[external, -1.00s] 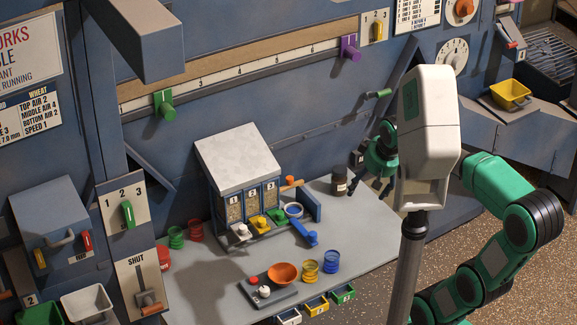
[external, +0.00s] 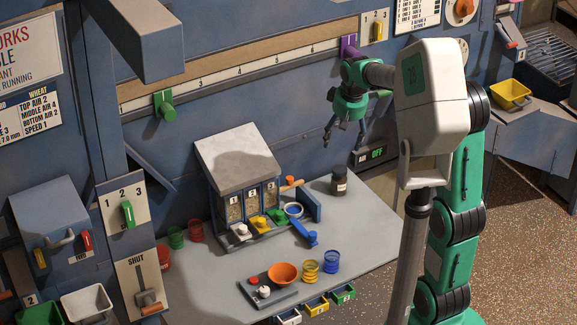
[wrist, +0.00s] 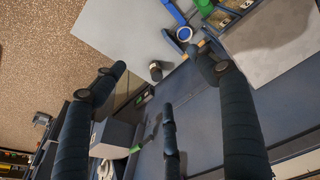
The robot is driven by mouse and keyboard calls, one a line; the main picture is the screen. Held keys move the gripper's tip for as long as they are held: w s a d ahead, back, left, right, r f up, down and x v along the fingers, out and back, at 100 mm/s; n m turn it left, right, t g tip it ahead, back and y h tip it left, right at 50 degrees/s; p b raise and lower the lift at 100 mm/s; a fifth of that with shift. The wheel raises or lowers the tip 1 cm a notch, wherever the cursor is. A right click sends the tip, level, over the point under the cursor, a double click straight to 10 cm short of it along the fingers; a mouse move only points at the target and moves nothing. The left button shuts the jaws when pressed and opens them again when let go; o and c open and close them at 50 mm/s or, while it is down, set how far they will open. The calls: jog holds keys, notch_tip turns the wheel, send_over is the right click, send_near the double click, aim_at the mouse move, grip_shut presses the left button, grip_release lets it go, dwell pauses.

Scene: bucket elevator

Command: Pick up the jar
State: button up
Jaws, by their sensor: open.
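The jar (external: 339,184) is small and dark with a pale label, and stands upright on the grey table near its back right. It also shows in the wrist view (wrist: 156,71), seen from above, between and beyond the fingers. My gripper (external: 342,138) is open and empty, in the air above the table. It is higher than the jar and apart from it. In the wrist view the dark fingers (wrist: 165,82) are spread wide with nothing between them.
The grey table (external: 375,217) is clear around the jar. Left of it stands a grey-roofed bin unit (external: 236,165) with a blue side panel. An orange bowl (external: 284,274) and blue (external: 331,262) and yellow (external: 310,272) ringed cups are near the front edge. The blue wall is behind.

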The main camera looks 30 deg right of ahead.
jog(key=w+d+f+g+p, duration=0.15)
jog(key=w+d+f, duration=0.3)
jog(key=w, duration=0.45)
jog(key=g+p, duration=0.2)
jog(key=p, duration=0.5)
send_over(339, 169)
jog(key=shift+m+t, duration=0.25)
jog(key=shift+m, duration=0.05)
notch_tip(339, 169, down, 23)
jog(key=shift+a+f, duration=0.1)
jog(key=shift+f, duration=0.1)
jog(key=shift+f, duration=4.2)
jog(key=shift+f, duration=0.15)
jog(key=shift+d+f, duration=0.15)
jog(key=shift+f, duration=1.1)
jog(key=shift+d+f, duration=0.15)
jog(key=shift+f, duration=1.05)
